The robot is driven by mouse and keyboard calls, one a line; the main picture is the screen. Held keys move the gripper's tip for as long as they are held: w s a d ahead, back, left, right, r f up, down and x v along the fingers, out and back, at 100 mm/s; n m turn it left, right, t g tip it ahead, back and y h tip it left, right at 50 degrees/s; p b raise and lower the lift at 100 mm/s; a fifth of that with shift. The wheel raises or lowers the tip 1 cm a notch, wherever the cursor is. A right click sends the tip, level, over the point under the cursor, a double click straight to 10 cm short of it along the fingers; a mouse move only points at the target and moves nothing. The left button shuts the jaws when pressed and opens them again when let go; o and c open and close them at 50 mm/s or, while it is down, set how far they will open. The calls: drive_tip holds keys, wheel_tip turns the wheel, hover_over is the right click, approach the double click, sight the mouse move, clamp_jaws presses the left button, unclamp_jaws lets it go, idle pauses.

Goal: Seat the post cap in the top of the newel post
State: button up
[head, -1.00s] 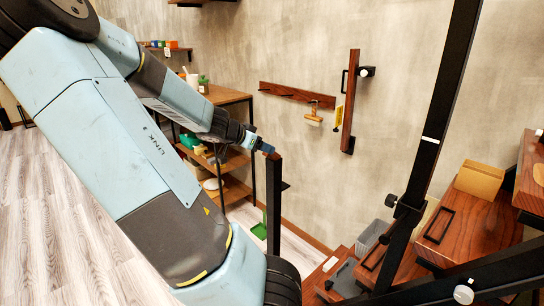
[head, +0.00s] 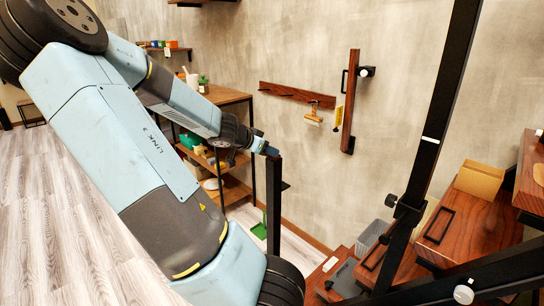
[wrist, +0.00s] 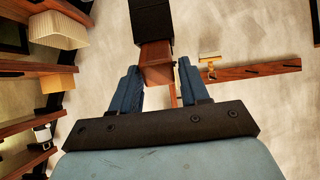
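The newel post (head: 273,200) is a dark upright post in the middle of the head view. In the wrist view its black top part (wrist: 152,20) stands beyond my fingers, at the upper middle. The post cap (wrist: 157,55) is a reddish-brown block between my two blue fingers, which look close against its sides. My gripper (head: 270,150) is at the post's top in the head view; its fingers (wrist: 158,66) show in the wrist view. The cap lines up with the post and meets its edge in view. I cannot tell how deep it sits. In the head view the fingers largely hide it.
A wooden wall rail (head: 297,95) and an upright wooden piece (head: 348,105) are on the wall behind. A shelf unit (head: 222,95) stands left of the post. Stair treads (head: 470,225) and black railing bars (head: 430,140) are at the right. Floor at left is clear.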

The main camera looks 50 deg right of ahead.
drive_tip(key=c, duration=0.7)
drive_tip(key=shift+r, duration=0.1)
drive_tip(key=shift+c, duration=0.2)
